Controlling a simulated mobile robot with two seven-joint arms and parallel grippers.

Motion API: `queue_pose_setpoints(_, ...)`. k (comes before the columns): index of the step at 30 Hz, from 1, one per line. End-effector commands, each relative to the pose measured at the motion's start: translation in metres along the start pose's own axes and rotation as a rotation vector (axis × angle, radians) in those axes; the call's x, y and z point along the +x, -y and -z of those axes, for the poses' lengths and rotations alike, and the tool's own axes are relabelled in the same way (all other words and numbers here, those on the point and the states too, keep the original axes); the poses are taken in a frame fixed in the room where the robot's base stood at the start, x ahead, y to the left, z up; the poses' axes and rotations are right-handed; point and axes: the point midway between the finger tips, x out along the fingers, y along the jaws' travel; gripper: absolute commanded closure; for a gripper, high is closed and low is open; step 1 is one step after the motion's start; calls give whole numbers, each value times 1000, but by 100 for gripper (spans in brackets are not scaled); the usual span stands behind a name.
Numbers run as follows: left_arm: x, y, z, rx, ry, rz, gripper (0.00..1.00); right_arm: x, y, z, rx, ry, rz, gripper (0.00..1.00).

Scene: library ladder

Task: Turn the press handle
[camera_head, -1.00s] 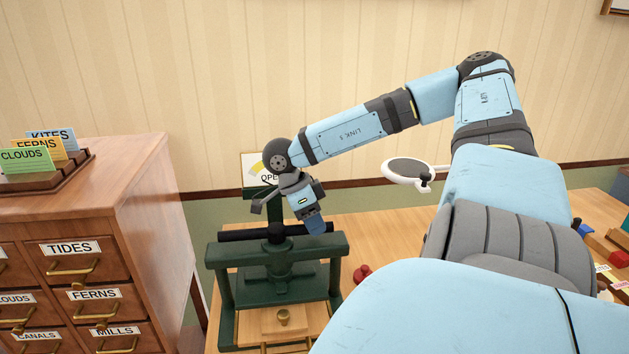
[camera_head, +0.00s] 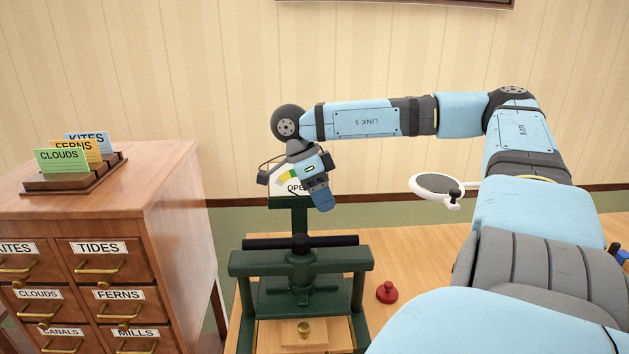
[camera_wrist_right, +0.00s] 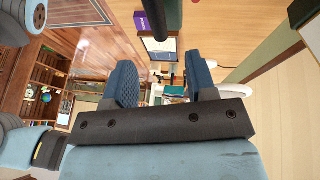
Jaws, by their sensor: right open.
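The green press (camera_head: 300,285) stands on the wooden table in the head view. Its black bar handle (camera_head: 265,244) lies level across the top of the screw. My right gripper (camera_head: 324,205) is above the bar's right half, apart from it, fingers pointing down. In the right wrist view my right gripper (camera_wrist_right: 165,80) shows its two blue fingers spread with nothing between them. A dark end of a bar shows at the top of that view. A dial sign reading "OPE..." (camera_head: 292,187) stands behind the press, partly hidden by my gripper. My left gripper is not in view.
A wooden drawer cabinet (camera_head: 170,200) with labelled drawers stands at the left, with a card rack (camera_head: 75,180) on top. A red knob-shaped object (camera_head: 387,292) sits right of the press. A round magnifier (camera_head: 437,187) with white rim is behind.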

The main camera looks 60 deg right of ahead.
Motion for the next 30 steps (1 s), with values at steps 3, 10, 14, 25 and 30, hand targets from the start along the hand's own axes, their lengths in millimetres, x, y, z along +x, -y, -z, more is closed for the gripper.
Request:
queue_pose_setpoints(3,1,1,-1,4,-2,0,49,-10,0,-1,-1,-3,-1,48)
queue_pose_setpoints(10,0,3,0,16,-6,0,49,-36,0,0,0,-3,2,48)
queue_pose_setpoints(14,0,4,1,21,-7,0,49,-41,0,-1,-2,-1,0,48)
queue_pose_setpoints(25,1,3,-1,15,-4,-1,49,-43,0,-1,-2,0,1,48)
queue_pose_setpoints(30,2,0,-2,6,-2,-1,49,-43,0,-1,-3,0,1,48)
